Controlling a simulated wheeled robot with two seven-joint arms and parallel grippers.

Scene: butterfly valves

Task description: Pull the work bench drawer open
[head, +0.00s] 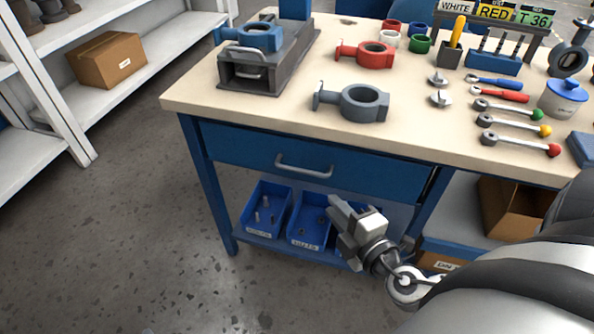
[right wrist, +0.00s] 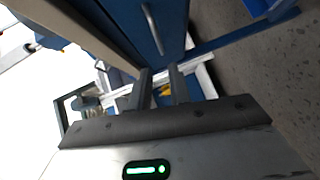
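The work bench (head: 215,200) has a wide blue drawer (head: 240,148) under its pale top. The drawer front looks flush with the frame, so it appears shut. A grey bar handle (head: 303,167) is on the drawer front; it also shows in the right wrist view (right wrist: 152,30). My right gripper (head: 340,226) is below and to the right of the handle in the head view, apart from it. In the right wrist view its two fingers (right wrist: 158,88) stand apart with nothing between them. My left gripper is not in view.
Blue bins (head: 308,225) stand on the bench's lower shelf, partly behind my right gripper. Valve bodies (head: 352,102), a vise (head: 255,75) and hand tools lie on the bench top. White shelving (head: 55,120) is at left. The floor in front is clear.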

